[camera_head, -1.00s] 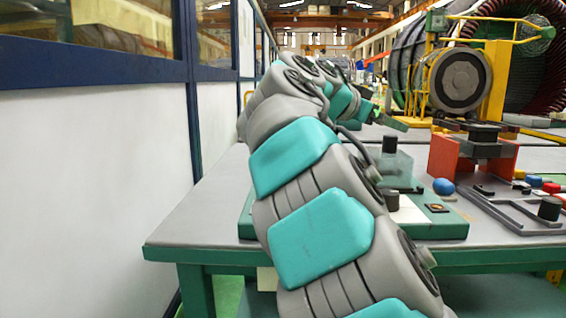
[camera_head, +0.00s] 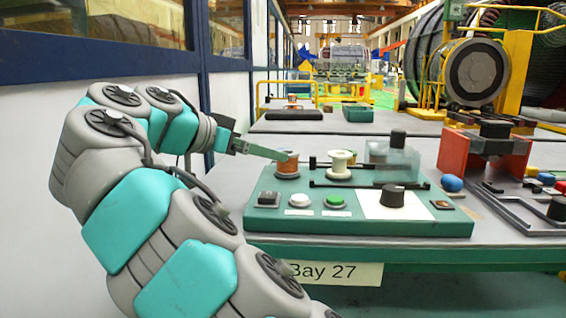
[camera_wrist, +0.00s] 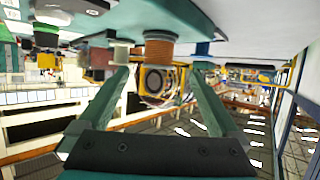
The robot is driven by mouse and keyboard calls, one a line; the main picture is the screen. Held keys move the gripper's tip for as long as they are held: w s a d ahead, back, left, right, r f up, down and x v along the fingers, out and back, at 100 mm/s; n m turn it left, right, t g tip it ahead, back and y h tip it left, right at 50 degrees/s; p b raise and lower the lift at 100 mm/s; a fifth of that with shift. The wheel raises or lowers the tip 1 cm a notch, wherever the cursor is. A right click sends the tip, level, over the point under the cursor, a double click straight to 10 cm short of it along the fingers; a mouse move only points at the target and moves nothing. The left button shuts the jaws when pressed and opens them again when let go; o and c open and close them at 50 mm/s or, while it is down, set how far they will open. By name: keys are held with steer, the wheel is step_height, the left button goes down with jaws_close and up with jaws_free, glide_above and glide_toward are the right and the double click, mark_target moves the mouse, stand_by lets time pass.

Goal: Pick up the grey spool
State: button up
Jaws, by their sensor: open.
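A copper-orange spool (camera_head: 287,163) stands upright at the back left of the green console (camera_head: 380,229). A pale cream spool (camera_head: 341,165) stands to its right. I see no spool that is clearly grey. My gripper (camera_head: 280,154) reaches in from the left, its finger close to the copper spool. In the wrist view my gripper (camera_wrist: 162,70) is open, and the copper spool (camera_wrist: 160,50) shows between the two fingertips, hanging down from the console because this view is upside down. I cannot tell whether a finger touches it. Nothing is held.
The console carries a white button (camera_head: 299,200), a green button (camera_head: 335,201), a dark knob (camera_head: 391,196) and dark rods by the spools. A clear box (camera_head: 394,160) stands behind the knob. An orange-red stand (camera_head: 462,155) and a blue ball (camera_head: 452,183) are at right.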

steer(key=shift+f+x, duration=0.15)
steer(key=shift+x, duration=1.8)
steer(key=shift+f+x, duration=0.1)
steer(key=shift+x, duration=1.8)
steer(key=shift+s, duration=0.15)
steer(key=shift+c, duration=0.4)
steer(key=c, duration=1.4)
steer(key=shift+r, duration=0.15)
